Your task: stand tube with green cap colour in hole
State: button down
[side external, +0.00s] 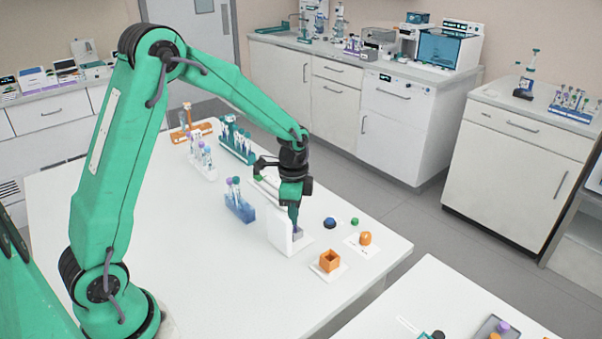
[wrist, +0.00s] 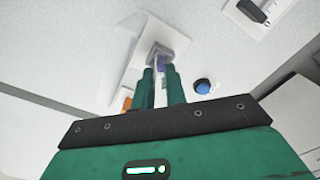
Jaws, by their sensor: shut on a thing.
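My gripper (side external: 296,226) points down at the white stand with an upright panel (side external: 280,231). In the wrist view its two green fingers (wrist: 161,75) are shut on a small pale purple piece (wrist: 160,62), mostly hidden between them. I cannot tell whether this piece is a tube. A grey block (wrist: 177,46) on the stand's white base is right at the fingertips; it also shows in the side view (side external: 298,234). I cannot make out a green-capped tube in my grip. A small green round thing (side external: 355,221) lies on the table to the right.
A blue round thing (side external: 330,223) is right of my gripper. An orange open box (side external: 330,261) on a white plate and an orange piece (side external: 365,238) on a white card lie near the edge. A blue tube rack (side external: 240,208) stands left; more racks stand behind it.

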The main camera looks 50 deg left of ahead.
jog(key=shift+f, duration=0.2)
jog(key=c, duration=1.3)
grip_release()
jog(key=shift+c, duration=0.2)
jog(key=shift+r, duration=3.95)
